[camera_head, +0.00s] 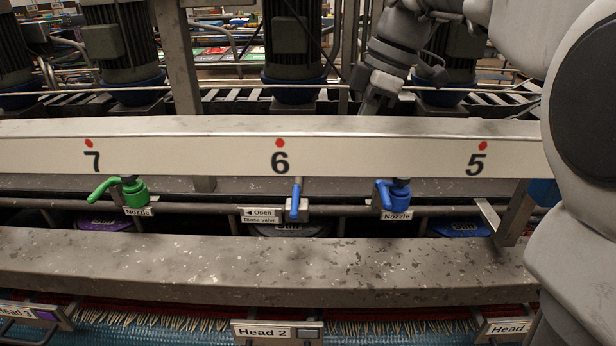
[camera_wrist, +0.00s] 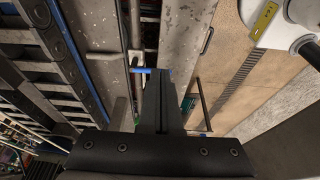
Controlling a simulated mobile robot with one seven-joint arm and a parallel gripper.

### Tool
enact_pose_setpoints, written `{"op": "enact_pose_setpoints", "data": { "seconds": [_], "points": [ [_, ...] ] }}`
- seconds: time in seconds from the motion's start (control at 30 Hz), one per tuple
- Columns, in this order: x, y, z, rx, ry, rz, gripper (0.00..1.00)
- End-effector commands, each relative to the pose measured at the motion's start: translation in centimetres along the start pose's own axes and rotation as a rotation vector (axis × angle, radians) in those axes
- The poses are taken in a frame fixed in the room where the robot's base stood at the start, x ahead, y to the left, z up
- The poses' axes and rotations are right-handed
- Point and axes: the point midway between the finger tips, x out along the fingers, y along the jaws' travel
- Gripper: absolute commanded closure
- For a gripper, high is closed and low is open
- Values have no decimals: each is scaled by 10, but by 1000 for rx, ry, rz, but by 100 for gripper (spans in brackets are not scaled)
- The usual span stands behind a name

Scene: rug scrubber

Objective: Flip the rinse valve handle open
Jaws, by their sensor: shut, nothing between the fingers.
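The rinse valve handle (camera_head: 295,200) is blue and stands about upright on a pipe below the beam's red-dotted 6 in the head view. A label (camera_head: 262,214) left of it reads "Open" with a left-pointing arrow, above "Rinse valve". My gripper (camera_head: 372,104) is shut and empty, above and behind the white beam, to the right of the handle and apart from it. I cannot tell whether that part is the rinse handle.
The numbered white beam (camera_head: 200,154) runs across, between my gripper and the valve pipe. A green nozzle handle (camera_head: 118,188) sits left and a blue nozzle handle (camera_head: 388,194) right. A grey speckled beam (camera_head: 270,268) lies in front. Motors (camera_head: 290,40) stand behind.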

Motion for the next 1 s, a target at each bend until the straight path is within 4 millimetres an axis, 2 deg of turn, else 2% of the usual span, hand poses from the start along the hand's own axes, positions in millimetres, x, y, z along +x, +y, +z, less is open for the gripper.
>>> {"op": "enact_pose_setpoints", "data": {
  "seconds": [0.3,0.47,0.93,1.0],
  "points": [
    [0,0,0,0,0,-1,100],
    [11,-1,0,0,0,-3,100],
    [105,-1,0,0,-1,-5,100],
    [107,-1,-14,-5,-1,-2,100]
  ]
}}
